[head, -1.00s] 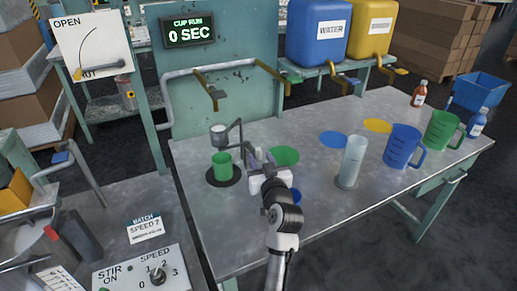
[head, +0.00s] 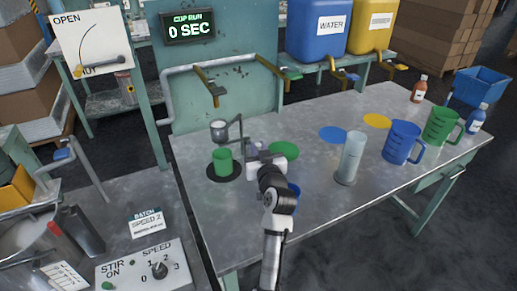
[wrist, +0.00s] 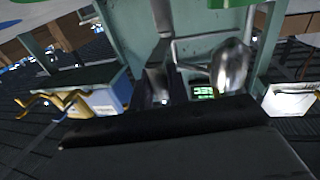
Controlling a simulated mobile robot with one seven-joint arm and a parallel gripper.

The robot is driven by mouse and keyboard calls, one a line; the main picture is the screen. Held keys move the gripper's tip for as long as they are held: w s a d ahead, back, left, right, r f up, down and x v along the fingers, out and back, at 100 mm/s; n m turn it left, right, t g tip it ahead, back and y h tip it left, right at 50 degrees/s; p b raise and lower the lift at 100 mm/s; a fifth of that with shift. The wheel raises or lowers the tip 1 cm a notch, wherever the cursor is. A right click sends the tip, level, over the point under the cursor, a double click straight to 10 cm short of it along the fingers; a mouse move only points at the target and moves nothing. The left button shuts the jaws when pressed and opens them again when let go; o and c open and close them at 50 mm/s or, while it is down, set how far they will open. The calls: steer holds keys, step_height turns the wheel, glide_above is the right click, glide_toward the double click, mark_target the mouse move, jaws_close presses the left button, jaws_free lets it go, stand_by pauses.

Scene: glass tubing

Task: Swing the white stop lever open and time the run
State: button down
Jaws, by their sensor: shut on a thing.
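A small metal cup (head: 218,128) hangs in a stand (head: 240,128) on the left of the table. A green beaker (head: 223,160) stands under the cup on a dark round mat (head: 224,177). My gripper (head: 252,152) is shut at the right of the cup stand. I cannot make out the white stop lever apart from the gripper; the held part is hidden by the jaws. The wrist view shows the shiny cup (wrist: 231,66) beyond my dark gripper. The cup run display (head: 189,26) reads 0 SEC.
Pipes with yellow taps (head: 212,91) hang behind. A stir control box (head: 150,268) is at lower left. The table's front right is clear.

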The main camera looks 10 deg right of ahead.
steer(key=d+b, duration=0.1)
steer(key=b, duration=0.1)
steer(key=w+d+b, duration=0.1)
steer(key=b, duration=0.1)
steer(key=shift+w+d, duration=0.15)
steer(key=shift+d, duration=0.25)
steer(key=c, duration=1.4)
jaws_free()
step_height(320, 180, up, 20)
steer(key=b, duration=0.1)
